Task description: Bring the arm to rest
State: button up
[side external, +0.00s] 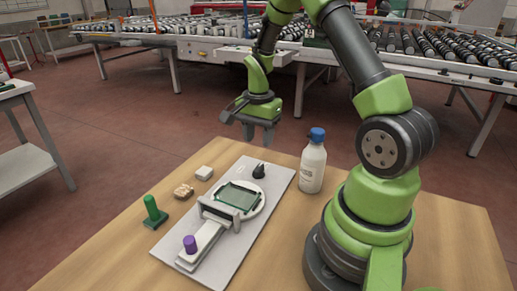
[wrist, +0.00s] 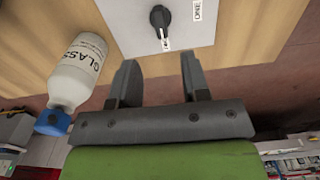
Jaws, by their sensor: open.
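My gripper (side external: 258,130) hangs in the air above the far edge of the wooden table, beyond the grey board. In the wrist view its two dark fingers (wrist: 158,82) stand apart with nothing between them. The knob also shows in the wrist view (wrist: 159,18), past the fingertips.
A white bottle with a blue cap (side external: 313,163) stands right of the board, near my arm. Roller conveyors (side external: 200,48) stand behind.

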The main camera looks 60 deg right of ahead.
jog(key=shift+r, duration=0.25)
jog(key=s+a+r+n+t, duration=0.2)
jog(key=s+a+r+n, duration=0.15)
jog(key=a+r, duration=0.45)
jog(key=s+a+r+n+t, duration=0.25)
jog(key=a+r+n, duration=0.25)
jog(key=r, duration=0.4)
jog(key=s+a+r+n+t+y, duration=0.2)
jog(key=s+a+r+n, duration=0.1)
jog(key=s+a+n, duration=0.2)
jog(key=shift+s+a+n+t, duration=0.35)
jog(key=shift+s, duration=0.5)
